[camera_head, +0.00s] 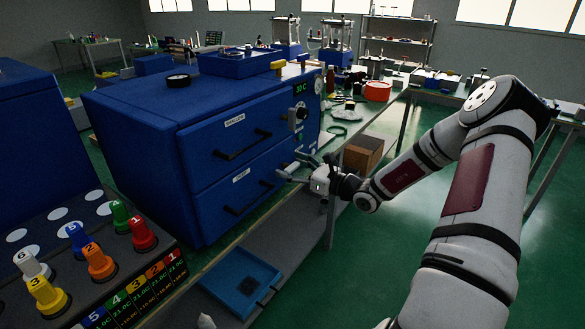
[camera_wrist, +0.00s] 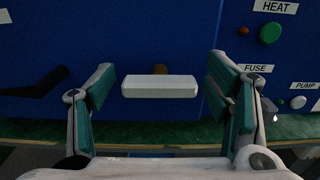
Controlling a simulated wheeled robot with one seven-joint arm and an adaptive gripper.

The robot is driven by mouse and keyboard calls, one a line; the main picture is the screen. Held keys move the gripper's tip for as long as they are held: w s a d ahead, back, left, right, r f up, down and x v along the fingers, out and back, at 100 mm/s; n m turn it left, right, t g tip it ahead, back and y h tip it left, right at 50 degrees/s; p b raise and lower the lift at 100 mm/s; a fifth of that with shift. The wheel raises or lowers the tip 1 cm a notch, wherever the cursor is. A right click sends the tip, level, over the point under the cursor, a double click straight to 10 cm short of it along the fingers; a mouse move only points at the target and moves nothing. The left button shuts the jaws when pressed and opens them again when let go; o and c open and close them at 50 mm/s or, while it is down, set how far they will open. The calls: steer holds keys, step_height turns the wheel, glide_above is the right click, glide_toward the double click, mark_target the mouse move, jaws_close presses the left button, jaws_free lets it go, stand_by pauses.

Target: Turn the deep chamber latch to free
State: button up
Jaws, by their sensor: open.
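The blue chamber cabinet (camera_head: 140,135) has two fronts, labelled SHALLOW above and DEEP below, each with a black handle. The deep front (camera_head: 238,185) looks shut. In the wrist view a white bar latch (camera_wrist: 160,87) lies level on a brass-coloured stub, near a panel seam, with a black handle (camera_wrist: 35,82) to its left. My gripper (camera_head: 294,166) is at the right end of the deep front. In the wrist view my gripper (camera_wrist: 160,90) is open, its green-padded fingers either side of the latch, with visible gaps at both ends. The head view does not show this latch clearly.
Right of the latch are a green HEAT button (camera_wrist: 270,33), a FUSE label and a PUMP button (camera_wrist: 298,102). A blue tray (camera_head: 240,285) lies on the lower surface. A rack of numbered coloured plugs (camera_head: 100,262) stands front left. A brown box (camera_head: 362,153) sits behind my gripper.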

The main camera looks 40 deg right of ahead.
steer(key=c, duration=1.2)
steer(key=shift+o, duration=0.2)
steer(key=shift+n, duration=0.3)
steer(key=n, duration=0.4)
steer(key=shift+a+f+n+b, duration=0.1)
steer(key=shift+n+b, duration=0.3)
steer(key=n+b, duration=0.2)
steer(key=n, duration=0.2)
steer(key=shift+f, duration=0.15)
steer(key=n+b, duration=0.5)
steer(key=b, duration=0.1)
steer(key=shift+f+n, duration=0.15)
steer(key=shift+n, duration=0.15)
steer(key=n+b, duration=0.2)
steer(key=b, duration=0.2)
steer(key=shift+s+n+b, duration=0.1)
steer(key=shift+n+b, duration=0.2)
steer(key=shift+n, duration=0.1)
steer(key=shift+r, duration=0.2)
